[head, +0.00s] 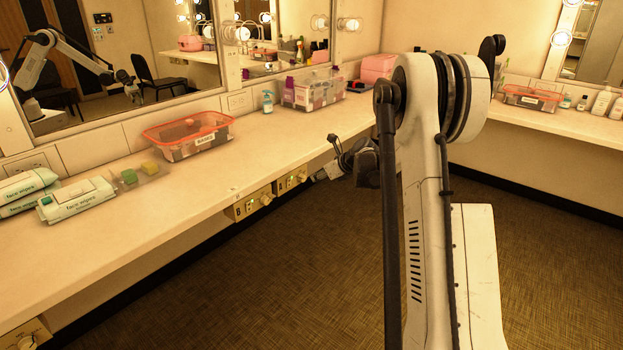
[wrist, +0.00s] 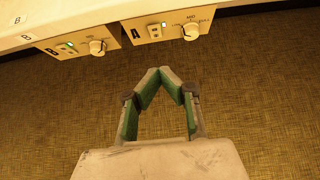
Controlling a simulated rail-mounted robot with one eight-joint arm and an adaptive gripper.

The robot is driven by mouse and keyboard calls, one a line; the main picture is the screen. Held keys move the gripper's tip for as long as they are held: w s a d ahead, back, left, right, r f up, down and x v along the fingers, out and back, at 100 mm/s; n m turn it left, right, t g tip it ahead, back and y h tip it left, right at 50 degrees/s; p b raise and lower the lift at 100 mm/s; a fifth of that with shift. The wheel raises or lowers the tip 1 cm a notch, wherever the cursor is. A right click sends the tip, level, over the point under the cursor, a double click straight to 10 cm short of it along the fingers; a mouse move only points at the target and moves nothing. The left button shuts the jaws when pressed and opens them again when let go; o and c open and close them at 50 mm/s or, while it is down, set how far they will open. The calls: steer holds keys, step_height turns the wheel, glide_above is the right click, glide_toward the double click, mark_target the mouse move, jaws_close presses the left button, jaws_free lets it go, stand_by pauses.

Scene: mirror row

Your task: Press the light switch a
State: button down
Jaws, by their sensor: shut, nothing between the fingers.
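Control panel A (wrist: 165,28) is a cream box under the counter's front edge. In the head view panel A (head: 290,183) sits just left of my wrist. A similar panel B (wrist: 82,45) is to its left, also with a green light and a knob. My gripper (wrist: 163,72) is shut and empty, its green-padded fingers meeting at the tips. In the wrist view the tips appear below panel A, apart from it, over the carpet.
The counter (head: 200,200) above the panels holds wipes packs (head: 75,203), a red-rimmed clear basket (head: 188,135) and bottles. Its edge overhangs the panels. A mirror (head: 110,60) stands behind. The carpet (head: 240,290) before the counter is clear. Another counter (head: 545,121) is at the right.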

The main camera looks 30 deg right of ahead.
mark_target(290, 181)
steer(key=b+x, duration=0.1)
steer(key=x, duration=0.5)
steer(key=r+b+x, duration=0.1)
steer(key=x, duration=0.3)
steer(key=shift+w+a+r+b, duration=0.1)
steer(key=shift+w+a+b, duration=0.15)
steer(key=shift+w+b, duration=0.1)
steer(key=shift+w+a+r, duration=0.1)
steer(key=shift+w, duration=0.3)
steer(key=shift+w+a+r, duration=0.1)
steer(key=shift+w+a, duration=0.05)
steer(key=shift+w, duration=0.3)
